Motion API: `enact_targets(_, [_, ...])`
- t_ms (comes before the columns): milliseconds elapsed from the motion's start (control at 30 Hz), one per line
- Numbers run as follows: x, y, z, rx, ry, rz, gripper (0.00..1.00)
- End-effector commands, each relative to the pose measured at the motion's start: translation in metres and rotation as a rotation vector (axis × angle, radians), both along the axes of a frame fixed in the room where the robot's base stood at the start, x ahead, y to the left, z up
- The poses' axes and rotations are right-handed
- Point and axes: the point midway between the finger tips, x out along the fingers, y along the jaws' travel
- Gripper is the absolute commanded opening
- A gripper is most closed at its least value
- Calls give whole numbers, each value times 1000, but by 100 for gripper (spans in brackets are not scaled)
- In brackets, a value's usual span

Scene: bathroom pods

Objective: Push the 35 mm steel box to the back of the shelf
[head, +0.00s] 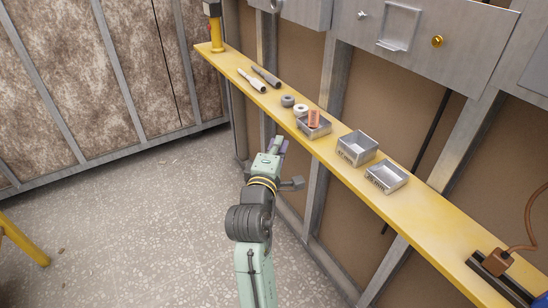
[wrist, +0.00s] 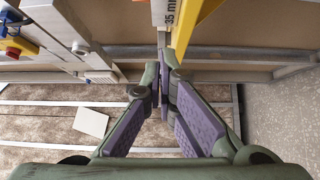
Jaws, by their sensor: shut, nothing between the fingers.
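A steel box marked "35 mm" (wrist: 160,14) shows in part at the top edge of the wrist view, beyond my fingertips and beside the yellow shelf edge. In the head view three open steel boxes stand on the yellow shelf (head: 410,222); their labels are too small to read there. The left box (head: 319,133) holds an orange block and is nearest my gripper. The middle box (head: 351,155) and right box (head: 379,184) look empty. My gripper (head: 280,143) is in front of the shelf, fingers together and empty. It also shows in the wrist view (wrist: 164,60), apart from the marked box.
Grey round pieces (head: 288,101), a white-handled tool (head: 252,80) and a dark rod (head: 266,76) lie left of the boxes. A brown plug with a cable (head: 498,258) is at the shelf's right end. Metal studs and brown panels stand behind and below the shelf.

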Motion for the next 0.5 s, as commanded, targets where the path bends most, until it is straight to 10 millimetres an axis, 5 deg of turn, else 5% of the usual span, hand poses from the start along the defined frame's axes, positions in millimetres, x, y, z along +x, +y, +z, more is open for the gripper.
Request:
enact_targets(133, [31, -5, 3, 1, 1, -1, 0])
enact_targets(500, [50, -36, 1, 1, -1, 1, 0])
